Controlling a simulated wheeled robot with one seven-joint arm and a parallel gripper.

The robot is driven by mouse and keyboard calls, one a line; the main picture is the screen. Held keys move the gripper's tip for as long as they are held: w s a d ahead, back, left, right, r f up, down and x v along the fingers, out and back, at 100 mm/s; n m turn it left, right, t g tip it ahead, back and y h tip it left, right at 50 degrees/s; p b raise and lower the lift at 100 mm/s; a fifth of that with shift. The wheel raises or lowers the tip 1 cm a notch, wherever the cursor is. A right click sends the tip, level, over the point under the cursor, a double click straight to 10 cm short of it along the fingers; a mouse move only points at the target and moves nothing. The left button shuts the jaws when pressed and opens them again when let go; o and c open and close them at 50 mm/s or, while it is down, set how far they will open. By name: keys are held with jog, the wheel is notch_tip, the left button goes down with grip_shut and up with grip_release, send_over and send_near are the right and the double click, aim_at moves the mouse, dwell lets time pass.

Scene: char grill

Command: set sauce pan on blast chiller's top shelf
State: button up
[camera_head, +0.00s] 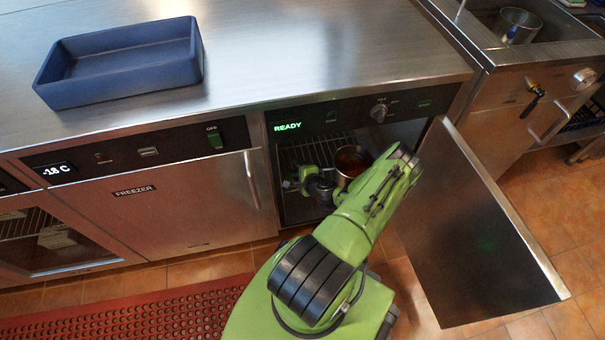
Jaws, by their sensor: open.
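The blast chiller (358,110) stands open under the counter, with its panel reading READY. Its door (485,235) is swung out to the right. The sauce pan (345,179), a round metal pan with dark red contents, is inside the opening near the wire top shelf (300,152). My forearm covers part of it, and I cannot tell whether its base rests fully on the shelf. My gripper (312,183) is open inside the chiller, just left of the pan. Its fingertips are small and partly hidden, so contact with the pan is unclear.
A blue tray (120,85) sits on the steel counter. A closed freezer (150,205) is left of the chiller. A metal pot (518,25) stands in the sink at upper right. A red mat (140,318) lies on the tiled floor. The open door bounds my arm's right side.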

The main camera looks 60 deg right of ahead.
jog(key=p+v, duration=0.5)
jog(key=v, duration=1)
jog(key=shift+s, duration=0.3)
jog(key=shift+r, duration=0.1)
